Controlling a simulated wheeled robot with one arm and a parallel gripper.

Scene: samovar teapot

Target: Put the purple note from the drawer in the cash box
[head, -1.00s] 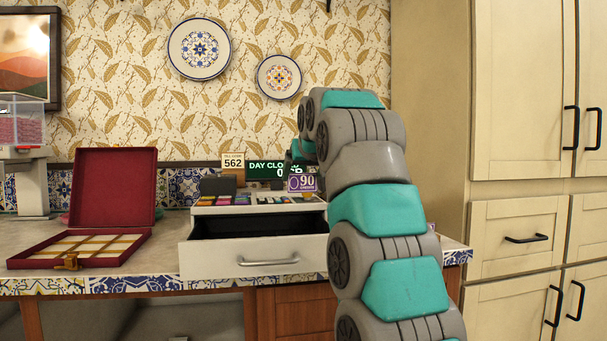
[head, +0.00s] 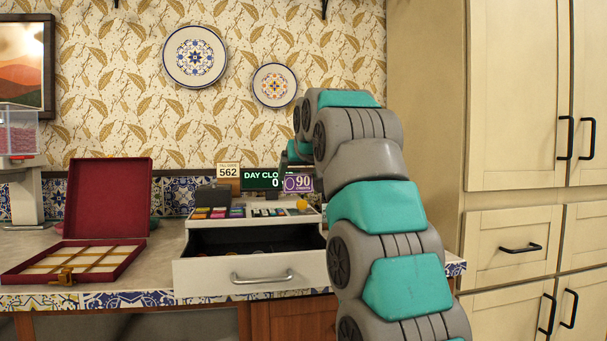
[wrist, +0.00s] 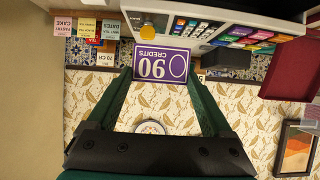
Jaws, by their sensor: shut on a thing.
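The purple note (head: 298,184), marked 90 credits, is held up above the till, in front of its display. In the wrist view the note (wrist: 160,63) sits between the two green fingertips of my gripper (wrist: 158,76), which is shut on it. The open drawer (head: 250,275) juts out from the white till, below the note, with small dim items inside. The cash box (head: 108,200) is the dark red box on the counter at the left. Its lid stands up, and its tray of pale compartments (head: 75,263) faces up and looks empty.
The till top carries several coloured keys (head: 217,212) and a yellow round item (head: 302,204). A dark display (head: 262,179) and a 562 card (head: 228,172) stand behind. Counter between cash box and till (head: 160,250) is clear. Cabinets (head: 520,100) stand at right.

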